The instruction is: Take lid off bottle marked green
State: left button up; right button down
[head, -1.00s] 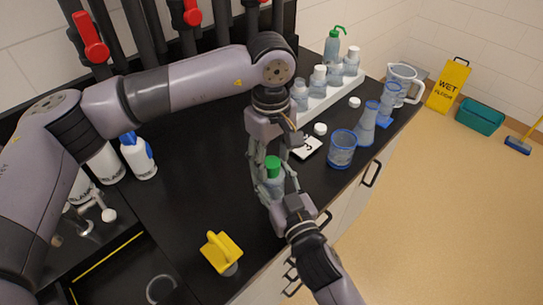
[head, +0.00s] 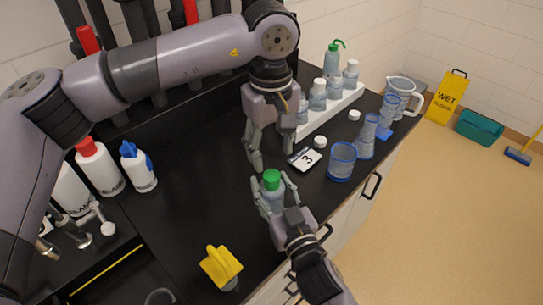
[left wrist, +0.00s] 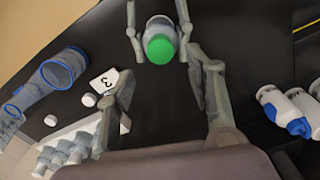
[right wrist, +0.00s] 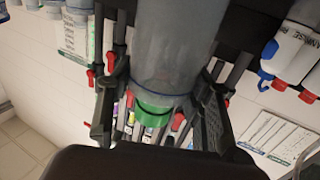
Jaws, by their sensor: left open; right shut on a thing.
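The bottle with the green lid (head: 271,180) is upright in my right gripper (head: 272,196), which is shut on its body. The lid sits on the bottle. In the left wrist view the green lid (left wrist: 160,49) faces the camera, between the right gripper's fingers. In the right wrist view the clear bottle body (right wrist: 172,50) fills the middle, with the green lid (right wrist: 150,117) showing behind it. My left gripper (head: 270,152) is open and empty, pointing down just above and behind the lid, apart from it.
A white rack (head: 330,108) with several bottles stands behind. A card marked 3 (head: 305,158), a loose white lid (head: 320,142) and a blue-rimmed beaker (head: 341,162) are to the right. A yellow object (head: 221,266) lies in front.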

aim_at(271, 175)
pick_arm(q)
jog(key=shift+r+m, duration=0.4)
pick_arm(e)
jog(key=shift+f, duration=0.1)
pick_arm(q)
notch_tip(271, 175, down, 8)
jog(key=shift+r, duration=0.15)
